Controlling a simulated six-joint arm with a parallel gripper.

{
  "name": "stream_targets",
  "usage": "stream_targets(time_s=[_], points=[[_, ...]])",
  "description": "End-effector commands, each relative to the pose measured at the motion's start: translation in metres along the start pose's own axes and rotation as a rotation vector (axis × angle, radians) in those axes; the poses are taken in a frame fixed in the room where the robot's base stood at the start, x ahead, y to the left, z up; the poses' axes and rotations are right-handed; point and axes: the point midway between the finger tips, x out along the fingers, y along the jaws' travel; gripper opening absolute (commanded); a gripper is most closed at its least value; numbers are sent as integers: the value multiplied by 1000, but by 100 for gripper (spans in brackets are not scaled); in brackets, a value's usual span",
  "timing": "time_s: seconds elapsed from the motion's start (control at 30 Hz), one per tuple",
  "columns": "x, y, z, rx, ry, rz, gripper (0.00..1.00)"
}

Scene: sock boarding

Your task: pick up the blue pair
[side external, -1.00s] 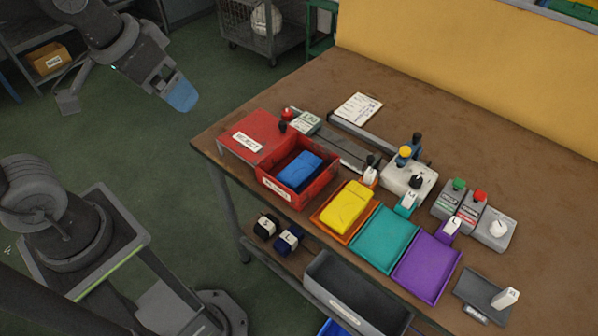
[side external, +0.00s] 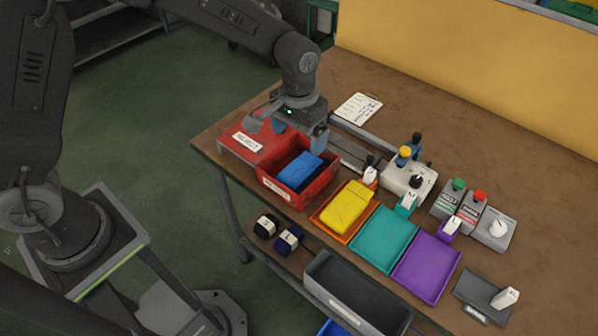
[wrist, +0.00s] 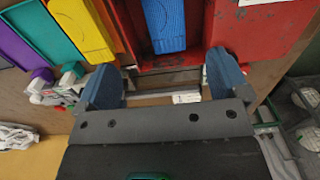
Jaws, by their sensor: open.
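The blue pair (side external: 303,169) is a folded blue bundle lying in the open red bin (side external: 275,190) at the table's near left. In the wrist view the blue pair (wrist: 166,24) lies at the top, ahead of the space between my fingers. My gripper (side external: 298,133) is above the far side of the red bin, apart from the blue pair. Its two blue-tipped fingers are spread and empty in the wrist view (wrist: 165,78). Part of the bin's far side is hidden behind the gripper in the side view.
A yellow bundle (side external: 345,207) lies on an orange tray right of the bin. Teal (side external: 384,238) and purple (side external: 427,266) trays are empty. A red reject box (side external: 238,147) adjoins the bin. Control boxes (side external: 408,181) with knobs stand behind the trays.

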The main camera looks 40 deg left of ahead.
Motion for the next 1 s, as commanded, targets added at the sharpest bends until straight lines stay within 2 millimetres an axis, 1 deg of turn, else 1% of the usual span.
stream_targets(time_s=[0.1, 0.2, 0.3, 0.4, 0.57, 0.8, 0.9, 1.0], points=[[24, -1, 2, 0, -6, -2, 94], [44, -1, 2, 0, -5, -1, 94], [59, -1, 2, 0, -4, -1, 94], [69, -1, 1, 0, -2, 0, 94], [78, -2, 2, 0, -2, -1, 94], [115, -9, 8, -1, -7, -5, 94], [123, -8, 8, -1, -5, -3, 94], [126, -8, 7, -1, -1, -2, 94]])
